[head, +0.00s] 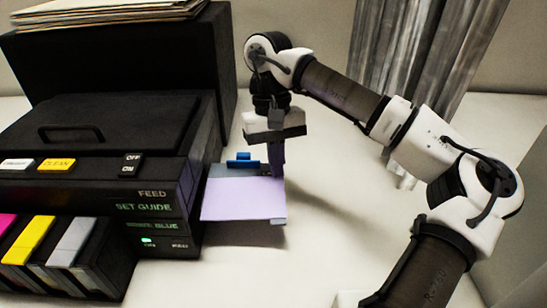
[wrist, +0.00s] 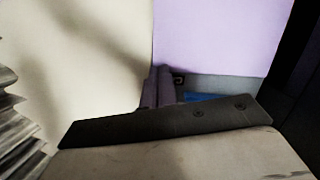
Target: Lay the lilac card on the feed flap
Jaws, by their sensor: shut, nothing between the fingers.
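The lilac card (head: 243,200) lies flat on the grey feed flap (head: 232,172), which sticks out from the right side of the black printer. The card also shows in the wrist view (wrist: 208,35), with a bare grey strip of flap (wrist: 235,84) beside it. A blue guide (head: 243,161) stands at the flap's back edge; it is partly hidden in the wrist view (wrist: 205,97). My gripper (head: 278,172) is shut and empty, pointing down at the flap's back right corner, close beside the card. Its fingers (wrist: 160,88) are together; whether they touch the flap or card is unclear.
The black printer (head: 100,135) fills the left, with magenta, yellow and grey cartridges (head: 72,242) at its front. Behind it stands a black box (head: 130,65) with papers (head: 100,12) on top. Grey pleated material (head: 415,60) hangs behind my arm. The white table right of the flap is clear.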

